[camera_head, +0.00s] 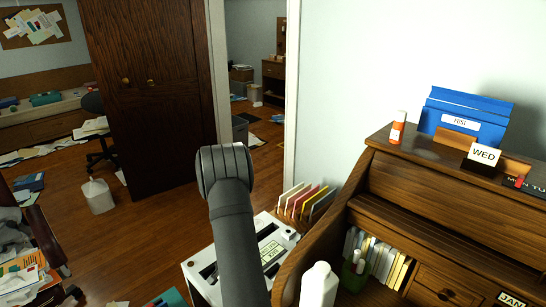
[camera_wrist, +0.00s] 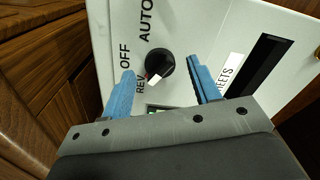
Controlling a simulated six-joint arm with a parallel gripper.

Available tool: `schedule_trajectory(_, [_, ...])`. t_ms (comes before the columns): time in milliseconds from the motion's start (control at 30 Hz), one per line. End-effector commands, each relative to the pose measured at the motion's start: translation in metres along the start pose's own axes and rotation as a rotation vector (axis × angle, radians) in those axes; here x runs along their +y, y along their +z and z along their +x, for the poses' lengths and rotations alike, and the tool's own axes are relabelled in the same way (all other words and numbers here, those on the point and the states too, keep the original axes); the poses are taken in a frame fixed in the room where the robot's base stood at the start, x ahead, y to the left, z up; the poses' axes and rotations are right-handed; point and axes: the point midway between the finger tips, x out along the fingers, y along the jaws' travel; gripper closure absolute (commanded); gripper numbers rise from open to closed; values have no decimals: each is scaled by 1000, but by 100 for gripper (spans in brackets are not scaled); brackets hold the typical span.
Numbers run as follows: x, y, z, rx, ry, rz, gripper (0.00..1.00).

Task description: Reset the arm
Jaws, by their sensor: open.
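My gripper (camera_wrist: 163,88) shows in the wrist view with its two blue fingers spread apart and nothing between them. Beyond the fingertips is the white shredder panel (camera_wrist: 220,45) with a black knob (camera_wrist: 160,63) marked AUTO, OFF and REV. The knob's white pointer is at its lower edge, near the REV label. I cannot tell whether a fingertip touches the panel. In the head view my dark arm rises in front of the white shredder (camera_head: 200,268), covering part of it. My gripper's fingers are hidden in that view.
A wooden roll-top desk (camera_head: 390,170) stands close on the right, with a blue file box (camera_head: 465,108), an orange bottle (camera_head: 398,128) and a WED block (camera_head: 484,157). Coloured folders (camera_head: 303,200) stand behind the shredder.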

Motion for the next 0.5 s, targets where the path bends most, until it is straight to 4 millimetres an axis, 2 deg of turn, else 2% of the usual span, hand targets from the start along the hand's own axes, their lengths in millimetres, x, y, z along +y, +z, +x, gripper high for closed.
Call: schedule_trajectory(500, [0, 0, 0, 0, 0, 405, 44])
